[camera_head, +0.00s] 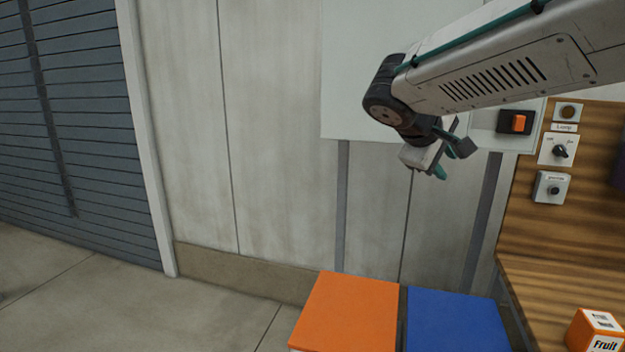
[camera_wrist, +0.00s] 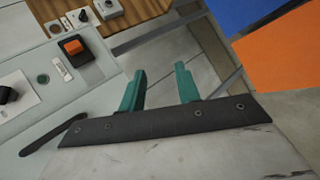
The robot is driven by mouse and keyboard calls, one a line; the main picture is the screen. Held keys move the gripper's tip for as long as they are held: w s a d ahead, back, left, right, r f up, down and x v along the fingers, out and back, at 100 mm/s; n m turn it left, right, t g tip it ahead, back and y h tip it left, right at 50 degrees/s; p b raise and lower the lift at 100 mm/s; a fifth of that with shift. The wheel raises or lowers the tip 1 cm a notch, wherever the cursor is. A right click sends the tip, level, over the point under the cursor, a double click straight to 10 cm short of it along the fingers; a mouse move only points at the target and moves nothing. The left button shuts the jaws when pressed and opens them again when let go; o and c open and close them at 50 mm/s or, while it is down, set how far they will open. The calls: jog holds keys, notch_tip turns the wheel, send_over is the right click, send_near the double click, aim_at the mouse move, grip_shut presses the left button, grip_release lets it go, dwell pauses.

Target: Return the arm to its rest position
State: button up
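My arm comes in from the upper right of the head view and reaches left in front of a pale panel on the wall. My gripper (camera_head: 447,160) hangs at its end, pointing down and to the right, apart from the panel and the surfaces below. In the wrist view my gripper (camera_wrist: 160,85) shows two teal fingers standing well apart with nothing between them. It is open and empty.
An orange-topped box (camera_head: 348,312) and a blue-topped box (camera_head: 455,322) stand below. A wooden bench (camera_head: 570,290) at right bears an orange fruit box (camera_head: 597,330). An orange rocker switch (camera_head: 518,123) and knobs (camera_head: 560,151) are close right of my gripper. The left floor is clear.

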jog(key=s+f+m+g+y, duration=0.1)
jog(key=s+f, duration=0.4)
jog(key=s, duration=0.5)
jog(key=s+d+f+m+g+y, duration=0.1)
jog(key=s+f+m+g+y, duration=0.1)
jog(key=s, duration=0.8)
jog(key=s+f+m+g+y, duration=0.1)
jog(key=s+f+m+y, duration=0.3)
jog(key=s+f, duration=0.3)
jog(key=s+y, duration=0.1)
jog(key=s, duration=0.2)
jog(key=shift+s+d+f+g, duration=0.2)
jog(key=shift+s+f+g, duration=0.2)
